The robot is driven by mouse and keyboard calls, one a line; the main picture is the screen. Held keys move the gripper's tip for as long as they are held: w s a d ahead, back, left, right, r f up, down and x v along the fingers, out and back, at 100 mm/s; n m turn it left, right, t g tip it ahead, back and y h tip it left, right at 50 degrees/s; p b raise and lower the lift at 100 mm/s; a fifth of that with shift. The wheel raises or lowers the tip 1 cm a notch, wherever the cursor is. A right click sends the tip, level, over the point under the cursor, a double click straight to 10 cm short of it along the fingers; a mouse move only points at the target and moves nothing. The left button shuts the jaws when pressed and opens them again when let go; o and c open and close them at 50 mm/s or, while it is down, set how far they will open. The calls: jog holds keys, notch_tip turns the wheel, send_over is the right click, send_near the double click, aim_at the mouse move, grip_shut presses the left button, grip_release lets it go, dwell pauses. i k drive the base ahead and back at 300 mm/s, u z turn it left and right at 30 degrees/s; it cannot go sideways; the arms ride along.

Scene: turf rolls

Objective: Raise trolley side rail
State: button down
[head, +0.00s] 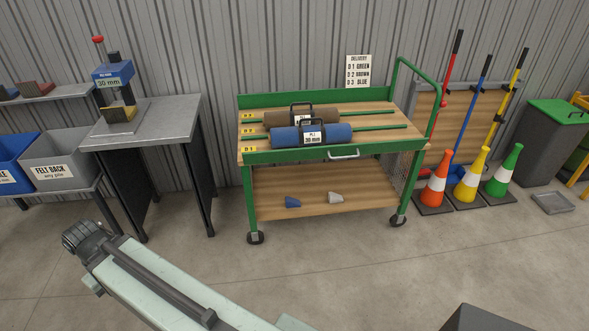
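The trolley (325,205) has a wooden top deck, a lower shelf and green legs. Its green front side rail (290,156) runs along the near edge of the deck, with a pale handle (343,154) near its middle. The rail appears low along the deck edge; whether it is latched I cannot tell. A blue roll (340,132) with a black carrier and a "30 mm" tag lies on the deck. A brown roll (325,117) with a black carrier lies behind it. My pale arm crosses the lower left, apart from the trolley. My gripper is not identifiable in view.
Blue and grey wedges (293,202) lie on the lower shelf. Cones (466,177) and long-handled tools stand right of the trolley. A grey table (150,122) with a press stands left, beside a grey bin (62,158). The floor before the trolley is clear.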

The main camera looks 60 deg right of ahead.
aim_at(334, 152)
jog(key=z, duration=0.1)
jog(key=i, duration=0.8)
jog(key=u, duration=0.05)
jog(key=k, duration=0.65)
jog(key=z, duration=0.25)
jog(key=i, duration=0.8)
jog(key=u, duration=0.05)
